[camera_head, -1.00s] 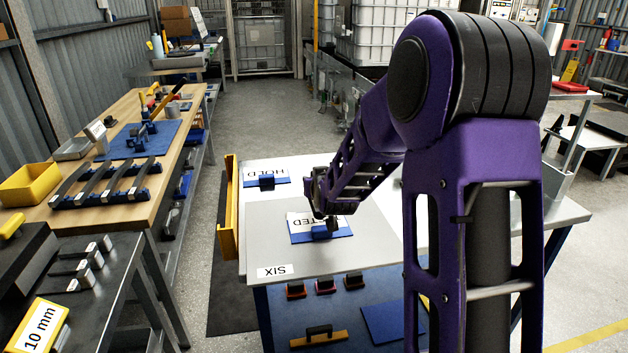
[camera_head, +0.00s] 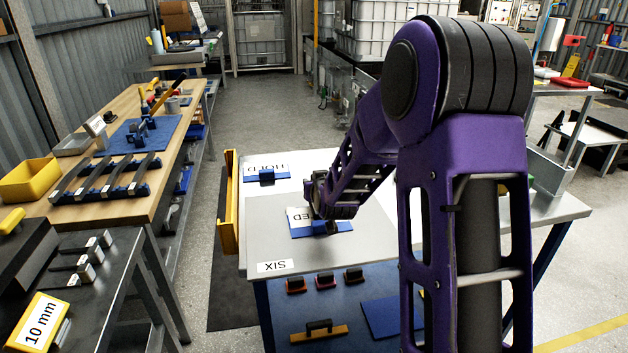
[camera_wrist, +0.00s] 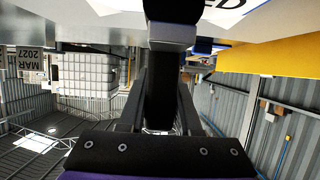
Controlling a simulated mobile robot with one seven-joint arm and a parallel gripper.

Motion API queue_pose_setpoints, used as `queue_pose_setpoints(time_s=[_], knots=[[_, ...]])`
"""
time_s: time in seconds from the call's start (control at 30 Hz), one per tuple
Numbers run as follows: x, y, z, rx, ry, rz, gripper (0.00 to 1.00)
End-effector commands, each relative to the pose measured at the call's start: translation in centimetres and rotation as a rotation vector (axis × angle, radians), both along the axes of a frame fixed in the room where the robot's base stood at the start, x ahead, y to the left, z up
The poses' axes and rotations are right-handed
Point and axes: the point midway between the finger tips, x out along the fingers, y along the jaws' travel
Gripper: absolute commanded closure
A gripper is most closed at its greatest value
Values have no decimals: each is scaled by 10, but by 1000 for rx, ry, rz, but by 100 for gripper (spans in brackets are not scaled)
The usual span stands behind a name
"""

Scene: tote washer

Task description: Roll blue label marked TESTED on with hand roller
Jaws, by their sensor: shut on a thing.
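The blue label (camera_head: 339,233) lies on the grey mat of the white table in the head view. My gripper (camera_head: 331,224) is low over the label, shut on a dark thing that I take to be the hand roller (camera_wrist: 170,28). The thing is mostly hidden in the head view, and I cannot tell whether it touches the label. A white lettered face (camera_wrist: 224,14) shows at the top of the wrist view.
A SIX tag (camera_head: 275,266) is at the front edge. A yellow rail (camera_head: 229,205) stands along the left side. Several tools lie on the blue shelf (camera_head: 285,330) below.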

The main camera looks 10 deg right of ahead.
Motion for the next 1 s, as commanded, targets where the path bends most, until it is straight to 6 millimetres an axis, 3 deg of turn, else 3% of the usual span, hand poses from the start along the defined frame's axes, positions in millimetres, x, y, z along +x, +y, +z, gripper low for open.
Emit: queue_pose_setpoints(time_s=[0.37, 1.0], knots=[[0, 3, -6, 0, -1, 1, 100], [1, 41, -5, 0, -2, 1, 100]])
